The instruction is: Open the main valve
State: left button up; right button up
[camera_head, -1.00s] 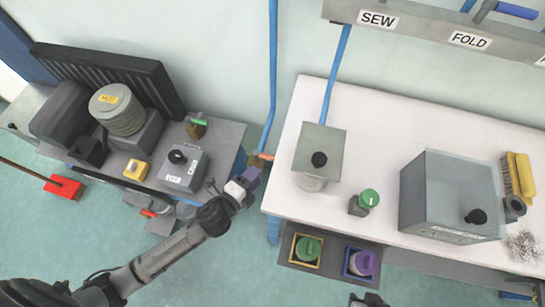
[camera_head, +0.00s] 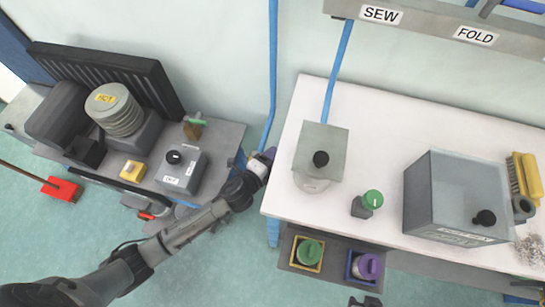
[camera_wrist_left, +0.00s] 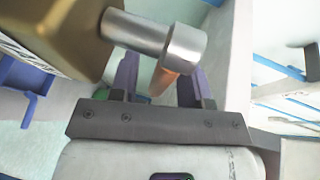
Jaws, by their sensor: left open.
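The main valve sits at the blue pipe (camera_head: 273,70) in the gap between the two tables. My left gripper (camera_head: 268,156) has reached it and covers most of it in the head view. The left wrist view shows a brass-coloured body (camera_wrist_left: 60,30), a silver stem (camera_wrist_left: 155,38) and an orange-copper lever (camera_wrist_left: 163,80). The lever lies between the purple fingers of my left gripper (camera_wrist_left: 158,85). The jaws are open around it. I cannot tell whether a finger touches it. My right gripper is not recognisable in any view.
The white table (camera_head: 420,120) with a grey box (camera_head: 455,195) stands right of the gripper. Two lidded jars stand in the shelf below the white table.

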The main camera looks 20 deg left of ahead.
pick_arm(q)
grip_shut()
pick_arm(e)
jog(key=shift+d, duration=0.15)
dwell(0.4)
